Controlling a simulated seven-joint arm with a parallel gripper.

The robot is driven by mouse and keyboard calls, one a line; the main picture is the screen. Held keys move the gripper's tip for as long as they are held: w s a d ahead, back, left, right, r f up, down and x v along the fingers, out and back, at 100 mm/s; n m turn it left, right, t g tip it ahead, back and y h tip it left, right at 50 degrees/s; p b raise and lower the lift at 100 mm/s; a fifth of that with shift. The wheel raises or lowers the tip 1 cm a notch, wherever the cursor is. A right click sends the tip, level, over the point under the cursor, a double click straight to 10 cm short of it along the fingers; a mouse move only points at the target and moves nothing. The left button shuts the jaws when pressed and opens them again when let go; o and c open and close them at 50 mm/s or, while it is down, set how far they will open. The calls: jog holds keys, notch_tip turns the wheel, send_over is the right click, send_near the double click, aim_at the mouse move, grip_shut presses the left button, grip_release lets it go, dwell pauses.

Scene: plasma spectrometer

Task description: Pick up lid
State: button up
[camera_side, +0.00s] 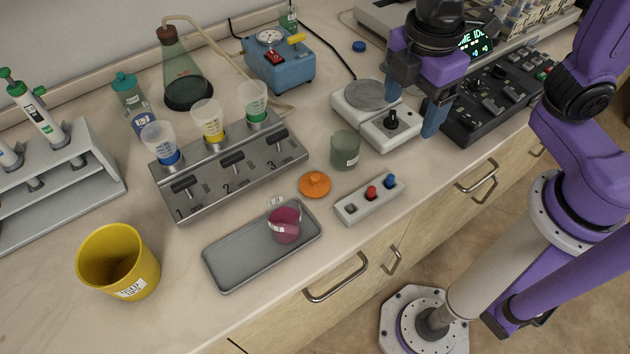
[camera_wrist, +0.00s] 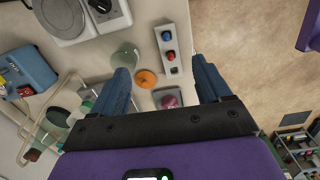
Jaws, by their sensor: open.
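The orange lid (camera_side: 315,184) lies on the bench with its knob up, between the glass jar and the small button box. It also shows in the wrist view (camera_wrist: 147,79), between my fingers and beyond their tips. My gripper (camera_side: 412,100) is open and empty, held above the hotplate area at the right, apart from the lid. In the wrist view my gripper's two blue fingers (camera_wrist: 162,75) are spread wide. A greenish glass jar (camera_side: 345,150) without a cover stands just behind the lid.
The button box (camera_side: 370,199) is right of the lid, and a grey tray (camera_side: 225,270) with a magenta-filled vessel (camera_side: 285,226) is in front. A valve manifold (camera_side: 240,172) with filters is left. The hotplate (camera_side: 350,105) stands behind. A yellow bin (camera_side: 118,262) is at front left.

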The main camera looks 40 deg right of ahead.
jog(key=w+a+n+h, duration=0.1)
jog(key=w+a+n, duration=0.5)
jog(key=a, duration=0.8)
send_over(314, 177)
jog(key=shift+m, duration=0.4)
jog(key=f, duration=1.2)
jog(key=shift+a+f, duration=0.1)
jog(key=shift+a, duration=0.2)
jog(key=shift+d+f, duration=0.15)
jog(key=shift+f, duration=1.25)
jog(key=shift+d+f, duration=0.1)
jog(key=shift+f, duration=1.25)
jog(key=c, duration=0.8)
